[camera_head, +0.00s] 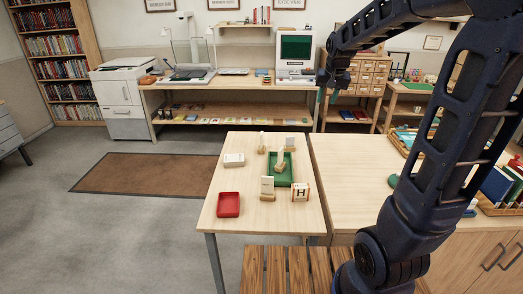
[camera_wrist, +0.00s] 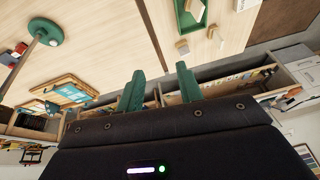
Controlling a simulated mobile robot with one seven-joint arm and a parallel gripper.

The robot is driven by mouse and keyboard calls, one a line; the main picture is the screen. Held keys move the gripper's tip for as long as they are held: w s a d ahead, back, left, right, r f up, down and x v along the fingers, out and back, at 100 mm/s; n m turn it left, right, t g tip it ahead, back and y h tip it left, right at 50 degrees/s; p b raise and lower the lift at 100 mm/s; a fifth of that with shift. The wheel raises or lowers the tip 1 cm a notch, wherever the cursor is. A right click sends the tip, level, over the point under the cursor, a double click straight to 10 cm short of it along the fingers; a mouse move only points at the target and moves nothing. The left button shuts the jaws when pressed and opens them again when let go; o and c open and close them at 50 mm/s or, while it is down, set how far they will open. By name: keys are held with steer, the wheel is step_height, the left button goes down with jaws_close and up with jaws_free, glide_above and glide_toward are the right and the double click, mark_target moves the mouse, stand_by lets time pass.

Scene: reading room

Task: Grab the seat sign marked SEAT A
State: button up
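Several small pale cards in wooden bases stand on the light wood table (camera_head: 215,205) in the head view. One card sign (camera_head: 267,186) is at the front, one (camera_head: 290,143) at the back right, one (camera_head: 262,141) at the back left. Another card sign (camera_head: 281,158) stands at the green tray (camera_head: 287,180). The lettering is too small to read, so I cannot tell which is SEAT A. My gripper (camera_head: 325,78) is raised well above and beyond the table. In the wrist view my gripper (camera_wrist: 160,70) has its green fingers apart with nothing between them.
A red tray (camera_head: 228,205), a white box (camera_head: 234,159) and a block marked H (camera_head: 301,192) share the table. A slatted bench (camera_head: 280,268) stands in front. A second table (camera_head: 345,190) adjoins on the right. Open floor with a brown mat (camera_head: 145,173) lies left.

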steer(key=w+a+f, duration=0.3)
steer(key=w+a, duration=0.1)
steer(key=w, duration=0.4)
steer(key=h, duration=0.1)
glide_toward(262, 133)
step_height(262, 133, down, 2)
steer(key=shift+w+x, duration=0.15)
steer(key=shift+x, duration=2.55)
steer(key=shift+w+x, duration=0.15)
steer(key=shift+x, duration=2.55)
steer(key=shift+a+r, duration=0.1)
steer(key=shift+r, duration=0.05)
jaws_close()
